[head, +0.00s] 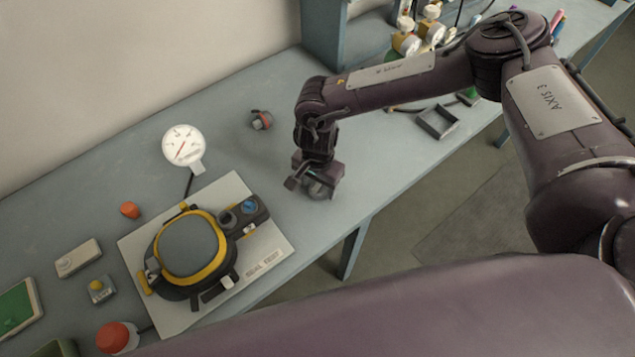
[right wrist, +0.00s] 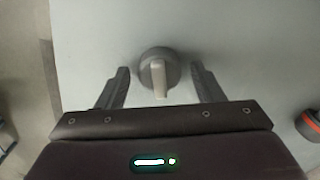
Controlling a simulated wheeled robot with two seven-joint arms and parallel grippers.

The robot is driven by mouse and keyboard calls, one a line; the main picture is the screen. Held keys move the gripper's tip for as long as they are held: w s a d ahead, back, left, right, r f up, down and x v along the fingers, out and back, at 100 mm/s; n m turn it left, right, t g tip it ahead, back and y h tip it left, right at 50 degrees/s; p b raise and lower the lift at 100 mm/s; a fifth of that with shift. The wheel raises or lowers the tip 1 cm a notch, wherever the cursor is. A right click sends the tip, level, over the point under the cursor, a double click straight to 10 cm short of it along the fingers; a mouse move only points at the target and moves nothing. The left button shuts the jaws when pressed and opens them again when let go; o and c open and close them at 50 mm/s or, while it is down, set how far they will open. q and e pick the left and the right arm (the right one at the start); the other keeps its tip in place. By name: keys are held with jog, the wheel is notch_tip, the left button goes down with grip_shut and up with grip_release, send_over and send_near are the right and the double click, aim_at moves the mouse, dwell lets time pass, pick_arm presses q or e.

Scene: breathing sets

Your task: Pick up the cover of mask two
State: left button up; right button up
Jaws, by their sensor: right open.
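A small round grey cover with a raised bar handle (right wrist: 159,72) lies on the blue-grey bench. I take it for the cover of mask two; no label on it is readable. My right gripper (right wrist: 159,80) is open, with one finger on each side of the cover and gaps between. In the head view the right gripper (head: 313,186) points down low over the bench near its front edge and partly hides the cover (head: 318,188). A yellow and black mask (head: 188,245) lies on the seal test plate (head: 271,246). My left gripper is not in view.
A round gauge (head: 183,146) stands behind the plate. A dark fitting with an orange band (head: 262,120) lies behind the right gripper. A red button (head: 117,337) is at the lower left. A small dark tray (head: 437,121) lies to the right.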

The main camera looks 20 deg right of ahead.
aim_at(318, 185)
jog(key=c, duration=0.7)
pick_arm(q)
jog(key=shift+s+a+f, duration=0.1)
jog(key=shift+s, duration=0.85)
pick_arm(e)
jog(key=shift+o, duration=0.2)
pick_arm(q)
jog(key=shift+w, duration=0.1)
